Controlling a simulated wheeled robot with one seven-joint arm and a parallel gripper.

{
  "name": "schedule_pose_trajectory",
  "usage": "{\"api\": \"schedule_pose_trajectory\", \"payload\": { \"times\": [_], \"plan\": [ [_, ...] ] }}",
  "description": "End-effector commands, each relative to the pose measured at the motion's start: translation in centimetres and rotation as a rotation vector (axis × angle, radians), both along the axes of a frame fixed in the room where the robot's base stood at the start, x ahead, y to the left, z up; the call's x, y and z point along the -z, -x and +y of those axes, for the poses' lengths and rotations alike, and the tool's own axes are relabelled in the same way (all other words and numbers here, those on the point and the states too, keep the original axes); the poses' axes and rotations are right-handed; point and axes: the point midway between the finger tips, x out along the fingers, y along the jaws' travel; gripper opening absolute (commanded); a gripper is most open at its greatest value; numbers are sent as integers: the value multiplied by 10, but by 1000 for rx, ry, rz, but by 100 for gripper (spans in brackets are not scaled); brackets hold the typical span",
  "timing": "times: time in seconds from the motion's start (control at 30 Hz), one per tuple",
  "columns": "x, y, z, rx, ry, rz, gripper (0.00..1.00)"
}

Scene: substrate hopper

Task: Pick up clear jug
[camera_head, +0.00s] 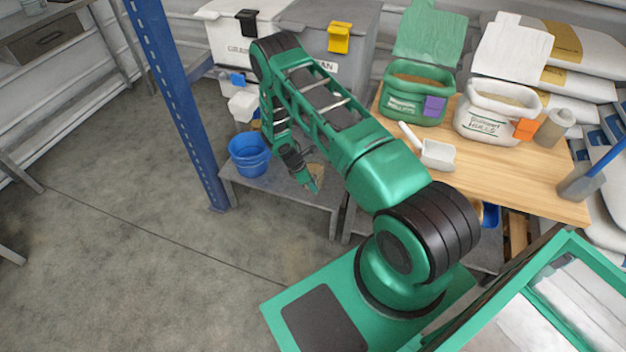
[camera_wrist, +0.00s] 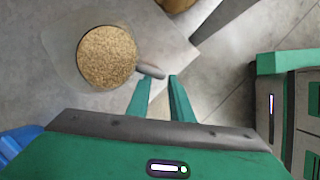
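The clear jug (camera_wrist: 70,72), holding tan grain, stands on the low grey bench and is seen from above in the wrist view. Its grey handle (camera_wrist: 151,71) points right, toward my gripper. My gripper (camera_wrist: 161,78) is open and empty, its two green fingers apart. The handle's end lies just beyond the left fingertip, and whether they touch is unclear. In the head view my gripper (camera_head: 314,184) hangs low over the bench, and my arm hides most of the jug.
A blue bucket (camera_head: 249,158) stands left of the jug on the low bench (camera_head: 285,198). A blue post (camera_head: 178,95) rises beside the bench. The wooden table (camera_head: 480,178) at right holds a white scoop (camera_head: 438,154) and open tubs. The floor at left is clear.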

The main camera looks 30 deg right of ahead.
Motion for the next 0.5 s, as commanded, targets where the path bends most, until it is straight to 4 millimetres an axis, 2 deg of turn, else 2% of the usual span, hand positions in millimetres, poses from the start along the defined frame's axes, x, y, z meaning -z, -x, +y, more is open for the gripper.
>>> {"api": "schedule_pose_trajectory", "payload": {
  "times": [0.1,0.2,0.47,0.5],
  "plan": [
    [15,2,-6,1,0,1,20],
    [22,2,-9,1,0,0,20],
    [24,2,-9,1,0,-1,20],
    [24,2,-9,1,0,-1,13]
  ]
}}
